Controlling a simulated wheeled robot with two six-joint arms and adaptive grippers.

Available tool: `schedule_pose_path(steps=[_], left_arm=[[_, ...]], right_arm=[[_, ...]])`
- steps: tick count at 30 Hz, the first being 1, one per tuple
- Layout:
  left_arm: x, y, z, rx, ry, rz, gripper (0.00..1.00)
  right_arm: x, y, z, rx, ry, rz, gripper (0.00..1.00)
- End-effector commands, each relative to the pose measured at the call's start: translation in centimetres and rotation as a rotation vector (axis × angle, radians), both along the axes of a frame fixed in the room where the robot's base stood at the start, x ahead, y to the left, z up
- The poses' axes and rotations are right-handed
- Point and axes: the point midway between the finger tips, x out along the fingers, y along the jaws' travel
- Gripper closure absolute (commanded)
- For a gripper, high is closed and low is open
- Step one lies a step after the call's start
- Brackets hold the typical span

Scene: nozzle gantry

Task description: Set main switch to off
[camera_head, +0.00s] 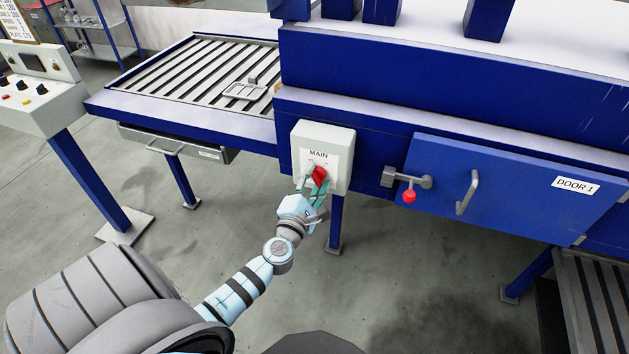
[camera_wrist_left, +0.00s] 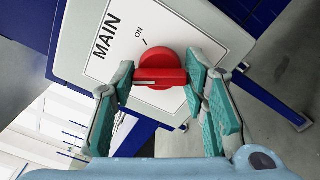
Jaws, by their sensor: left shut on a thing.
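The main switch is a red rotary knob (camera_head: 320,174) on a pale grey box (camera_head: 343,150) marked MAIN, fixed to the front of the blue machine. In the left wrist view the knob (camera_wrist_left: 160,80) has a ridge with a pale line, which lies level in that picture. An ON mark (camera_wrist_left: 140,33) with a tick shows on the label; the fingers or knob hide any other mark. My left gripper (camera_head: 317,186) is at the box, its teal-padded fingers (camera_wrist_left: 158,92) shut on the knob's ridge from both sides. My right gripper is in neither view.
Right of the box are a latch with a red knob (camera_head: 409,196) and a blue door (camera_head: 520,190) marked DOOR 1, with a handle. A roller conveyor (camera_head: 190,75) with a drawer below stands behind left. A button console (camera_head: 40,100) is at far left. Open floor lies in front.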

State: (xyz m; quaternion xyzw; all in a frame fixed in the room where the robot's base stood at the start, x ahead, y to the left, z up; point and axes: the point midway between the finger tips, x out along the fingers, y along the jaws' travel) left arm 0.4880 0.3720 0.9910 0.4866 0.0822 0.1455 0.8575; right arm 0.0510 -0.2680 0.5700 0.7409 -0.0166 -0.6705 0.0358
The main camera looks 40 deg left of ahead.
Motion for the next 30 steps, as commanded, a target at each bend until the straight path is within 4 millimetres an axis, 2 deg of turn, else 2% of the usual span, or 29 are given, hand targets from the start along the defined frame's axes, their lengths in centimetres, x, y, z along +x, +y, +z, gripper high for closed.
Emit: schedule_pose_path(steps=[1,4,5,13,16,20,27,30], left_arm=[[-0.1,0.0,-0.2,-0.003,0.003,0.000,0.56],[0.0,0.0,-0.2,-0.002,0.003,0.000,0.40],[0.0,0.0,-0.1,-0.002,0.003,0.000,0.39],[-0.1,0.0,-0.1,0.000,0.001,0.000,0.39],[-0.8,-0.3,-0.2,-0.001,0.003,-0.001,0.39],[-3.5,-1.3,-0.2,-0.003,0.004,-0.002,0.39],[-9.6,-3.3,-0.2,-0.002,0.005,0.001,0.39],[-10.9,-3.8,-0.1,-0.001,0.003,0.000,0.39]], right_arm=[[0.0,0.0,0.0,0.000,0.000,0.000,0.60],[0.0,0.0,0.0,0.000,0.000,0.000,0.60],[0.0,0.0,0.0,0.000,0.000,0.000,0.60],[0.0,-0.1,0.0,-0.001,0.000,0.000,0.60],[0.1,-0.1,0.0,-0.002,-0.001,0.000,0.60],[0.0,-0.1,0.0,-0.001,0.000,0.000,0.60],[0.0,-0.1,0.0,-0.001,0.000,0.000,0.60],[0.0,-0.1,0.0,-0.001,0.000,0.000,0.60]])
